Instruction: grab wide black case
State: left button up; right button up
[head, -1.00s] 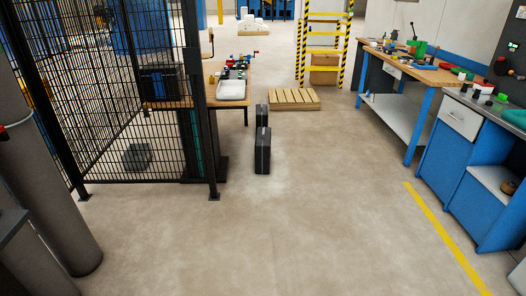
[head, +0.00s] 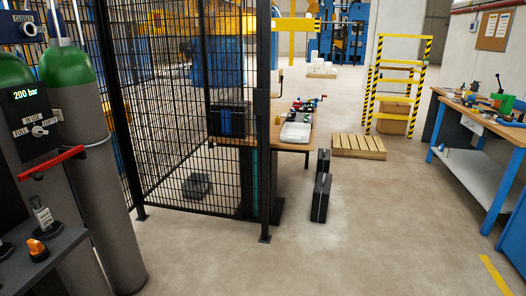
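Several black cases show in the head view. One black case (head: 321,198) stands upright on the floor, narrow side towards me, with a pale strip down its edge. A second, smaller-looking black case (head: 323,162) stands upright just behind it. A wide black case (head: 231,119) sits on the wooden table, partly hidden by the black mesh fence. A dark, low case-like object (head: 197,186) lies on the floor behind the mesh. Neither of my grippers is in view, and nothing shows being held.
Green-topped gas cylinders (head: 80,150) and a control panel (head: 32,115) are close on the left. A pallet (head: 358,146) and blue-legged workbench (head: 470,165) stand right. The middle floor is clear.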

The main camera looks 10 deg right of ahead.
aim_at(321, 194)
jog(key=i+l+z, duration=0.35)
jog(key=i, duration=0.65)
jog(key=i+z, duration=0.4)
jog(key=i, duration=0.6)
